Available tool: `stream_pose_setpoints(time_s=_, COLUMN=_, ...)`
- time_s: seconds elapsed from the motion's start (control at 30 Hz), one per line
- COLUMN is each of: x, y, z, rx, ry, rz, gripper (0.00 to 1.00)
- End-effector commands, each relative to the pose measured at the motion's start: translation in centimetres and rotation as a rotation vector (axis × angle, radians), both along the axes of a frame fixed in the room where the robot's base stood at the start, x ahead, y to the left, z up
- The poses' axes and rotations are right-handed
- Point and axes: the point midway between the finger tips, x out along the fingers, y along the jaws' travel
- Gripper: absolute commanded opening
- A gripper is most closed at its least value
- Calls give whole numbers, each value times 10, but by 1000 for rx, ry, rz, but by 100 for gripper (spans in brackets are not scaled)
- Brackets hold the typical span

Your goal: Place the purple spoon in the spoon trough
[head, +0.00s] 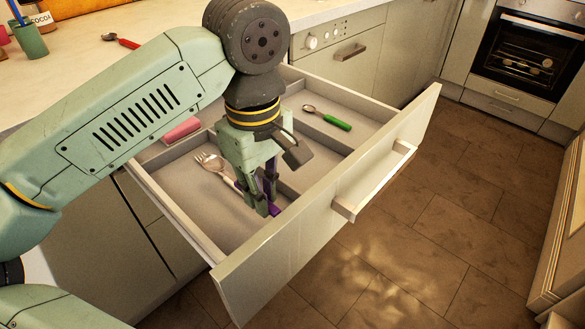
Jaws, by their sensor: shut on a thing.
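My gripper (266,203) points down into the open drawer (310,225), near its front panel. It is shut on the purple spoon (272,193). Only a bit of purple shows between and below the fingers; the rest of the spoon is hidden. The gripper is over the front end of the left compartment, close to the divider. A metal fork (213,165) lies in that compartment, left of the gripper. The compartment to the right, which looks like the spoon trough (322,142), holds a green-handled spoon (328,118). I cannot tell whether the purple spoon touches the drawer floor.
A pink-handled item (181,130) lies in a compartment at the drawer's left, partly behind my arm. The counter (75,70) holds a red-handled utensil (121,41), a green cup (30,39) and a cocoa container (41,18). An oven (530,50) stands at the back right. The tiled floor on the right is clear.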

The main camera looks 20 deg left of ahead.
Motion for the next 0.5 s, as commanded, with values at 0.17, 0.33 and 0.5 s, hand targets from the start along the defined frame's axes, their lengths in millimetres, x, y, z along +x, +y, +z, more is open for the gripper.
stream_pose_setpoints(time_s=0.17, x=29, y=-14, z=-3, rx=3, ry=2, rz=-7, gripper=0)
stream_pose_setpoints(time_s=0.33, x=71, y=-34, z=-7, rx=3, ry=2, rz=-6, gripper=0)
stream_pose_setpoints(time_s=0.5, x=109, y=-52, z=-11, rx=0, ry=1, rz=-5, gripper=0)
